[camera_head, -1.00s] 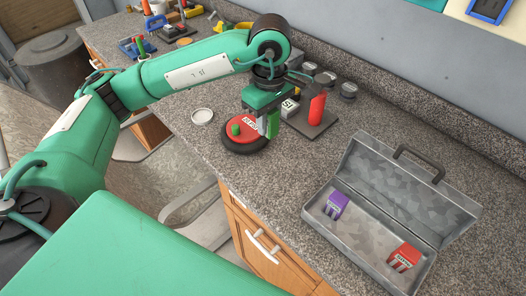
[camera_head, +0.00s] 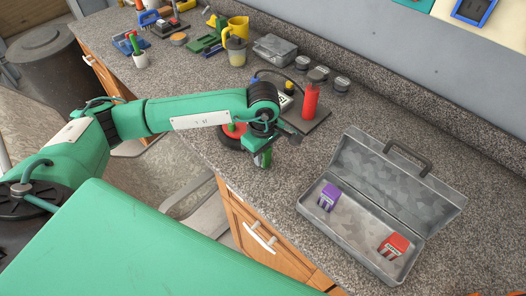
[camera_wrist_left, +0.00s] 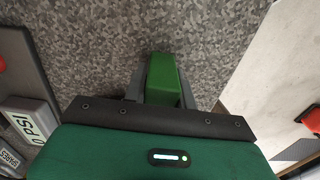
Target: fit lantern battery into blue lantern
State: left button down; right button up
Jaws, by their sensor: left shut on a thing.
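My left gripper (camera_head: 263,152) is above the front part of the counter, left of the metal box. It is shut on a green block (camera_head: 264,160), which looks like a battery. In the left wrist view the green block (camera_wrist_left: 164,78) sits between the two fingers. I cannot pick out the blue lantern for certain; small blue items (camera_head: 124,43) stand at the far left of the counter. A purple block (camera_head: 328,197) and a red block (camera_head: 393,246) stand in the box. My right gripper is not in view.
The open metal box (camera_head: 345,235) has its lid raised at the back. A red cylinder (camera_head: 311,101) stands on a dark base behind my gripper. A red disc (camera_head: 233,141) is partly hidden by my arm. Bare counter lies between gripper and box.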

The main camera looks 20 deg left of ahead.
pick_arm(q)
jog(key=shift+f, duration=0.15)
jog(key=c, duration=1.1)
grip_release()
